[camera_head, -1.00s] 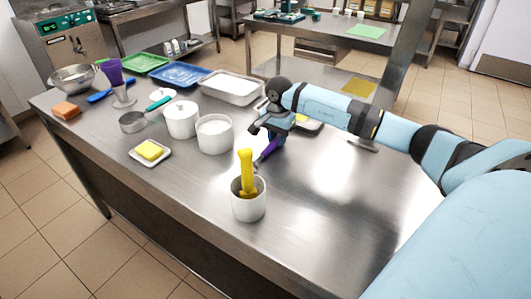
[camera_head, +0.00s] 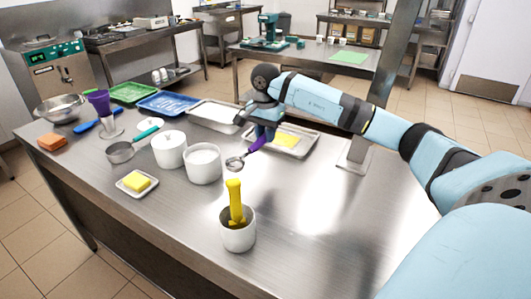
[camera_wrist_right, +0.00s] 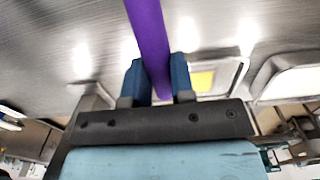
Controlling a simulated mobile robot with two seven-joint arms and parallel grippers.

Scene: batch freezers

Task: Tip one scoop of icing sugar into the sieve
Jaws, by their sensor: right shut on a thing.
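My right gripper (camera_head: 262,132) is shut on the purple handle (camera_head: 257,143) of a scoop. The scoop's small metal head (camera_head: 236,163) hangs over the table, right of an open white tub (camera_head: 203,165) filled with white powder, probably the icing sugar. Whether the scoop holds powder I cannot tell. In the right wrist view the purple handle (camera_wrist_right: 147,35) runs between the blue fingers (camera_wrist_right: 157,82); the head is out of frame. A round metal pan-like tool with a teal handle (camera_head: 120,152), possibly the sieve, lies at the left. My left gripper is not in view.
A white pot (camera_head: 238,237) with a yellow-handled tool stands in front. Another white tub (camera_head: 169,151) and a butter dish (camera_head: 137,184) are left. A tray with a yellow sheet (camera_head: 287,141) lies behind the gripper. The table's right part is clear.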

